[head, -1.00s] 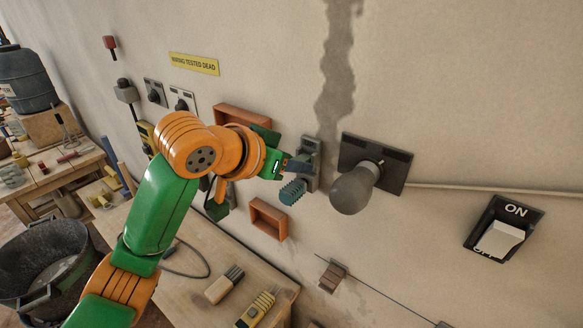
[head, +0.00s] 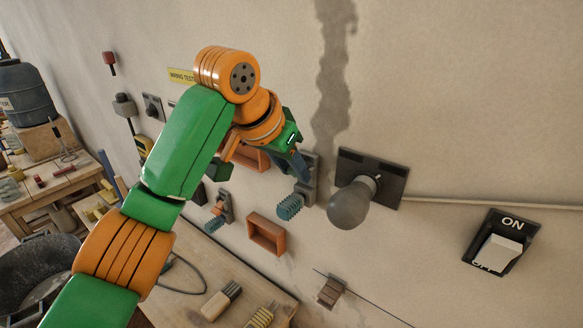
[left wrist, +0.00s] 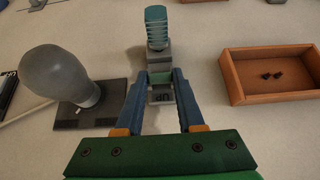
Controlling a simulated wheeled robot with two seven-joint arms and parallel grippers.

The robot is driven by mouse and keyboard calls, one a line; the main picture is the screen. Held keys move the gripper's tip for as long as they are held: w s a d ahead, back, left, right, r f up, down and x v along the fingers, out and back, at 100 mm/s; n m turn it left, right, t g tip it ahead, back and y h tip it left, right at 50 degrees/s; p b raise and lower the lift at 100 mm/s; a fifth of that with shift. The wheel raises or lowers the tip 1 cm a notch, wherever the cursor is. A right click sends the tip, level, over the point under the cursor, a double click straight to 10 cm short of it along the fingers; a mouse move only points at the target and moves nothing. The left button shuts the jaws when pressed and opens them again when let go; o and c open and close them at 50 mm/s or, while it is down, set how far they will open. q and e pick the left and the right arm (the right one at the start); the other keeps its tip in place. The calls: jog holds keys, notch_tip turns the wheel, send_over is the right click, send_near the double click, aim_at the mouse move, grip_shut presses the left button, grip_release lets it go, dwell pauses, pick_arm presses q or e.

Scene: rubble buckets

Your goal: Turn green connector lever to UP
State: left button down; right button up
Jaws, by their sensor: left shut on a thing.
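A grey wall connector (head: 308,192) with a teal ribbed plug (head: 289,207) sits left of the bulb. In the left wrist view the plug (left wrist: 157,27) is at the top and the grey housing (left wrist: 153,56) below it. My left gripper (head: 302,170) comes to the connector from above. Its blue fingers (left wrist: 161,82) are shut on a small green lever (left wrist: 160,77), with the UP label (left wrist: 162,97) inverted beside it. In the head view the fingers largely hide the lever. My right gripper is not in view.
A grey bulb (head: 351,203) juts from a dark plate just right of the connector. Orange open boxes, one below (head: 266,234) and one left (head: 251,157), flank it. Another plug (head: 217,222) is further left. An ON switch (head: 502,243) is far right. The workbench (head: 180,310) is below.

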pick_arm(q)
jog(key=shift+f, duration=0.1)
jog(key=c, duration=0.5)
grip_release()
jog(key=b+v, duration=0.1)
jog(key=v, duration=0.6)
jog(key=shift+w, duration=0.1)
